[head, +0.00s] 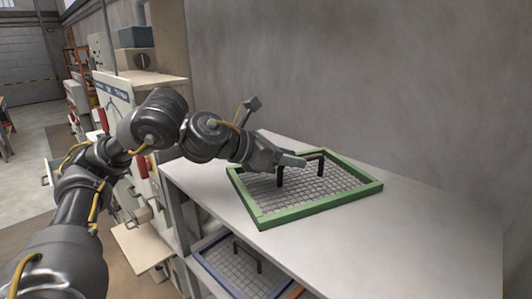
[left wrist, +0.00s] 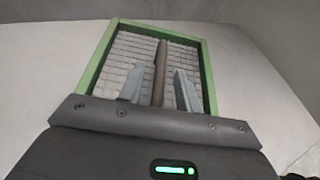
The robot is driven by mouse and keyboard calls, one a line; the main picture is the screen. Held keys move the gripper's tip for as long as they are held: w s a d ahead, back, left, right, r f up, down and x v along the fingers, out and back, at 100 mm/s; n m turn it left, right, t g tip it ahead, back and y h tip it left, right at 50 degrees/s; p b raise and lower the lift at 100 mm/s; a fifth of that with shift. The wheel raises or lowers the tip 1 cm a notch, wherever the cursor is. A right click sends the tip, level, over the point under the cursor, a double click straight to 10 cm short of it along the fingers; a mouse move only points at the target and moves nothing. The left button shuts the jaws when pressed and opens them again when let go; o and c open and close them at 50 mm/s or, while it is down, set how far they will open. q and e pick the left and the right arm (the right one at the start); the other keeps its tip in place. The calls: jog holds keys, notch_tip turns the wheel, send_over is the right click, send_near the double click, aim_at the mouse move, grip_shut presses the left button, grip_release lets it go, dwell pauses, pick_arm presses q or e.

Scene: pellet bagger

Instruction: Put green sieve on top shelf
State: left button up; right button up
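The green sieve (head: 320,207) has a green square frame, a wire mesh and a dark raised handle. It lies flat on the white top shelf (head: 420,245), and it also shows in the left wrist view (left wrist: 97,62). My left gripper (head: 294,161) is at the sieve's handle, above the mesh. In the left wrist view its two fingers (left wrist: 158,88) stand apart, with the dark handle bar (left wrist: 161,62) between them and gaps visible on both sides. My right gripper is not in view.
A blue-framed sieve (head: 206,266) with a dark handle lies on a lower shelf, beside a partly hidden orange edge (head: 292,291). A grey wall (head: 360,75) rises behind the shelf. A machine panel (head: 113,95) stands at the left. The top shelf right of the sieve is clear.

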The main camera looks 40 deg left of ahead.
pick_arm(q)
jog(key=b+v, duration=0.2)
jog(key=v, duration=0.8)
jog(key=shift+s, duration=0.3)
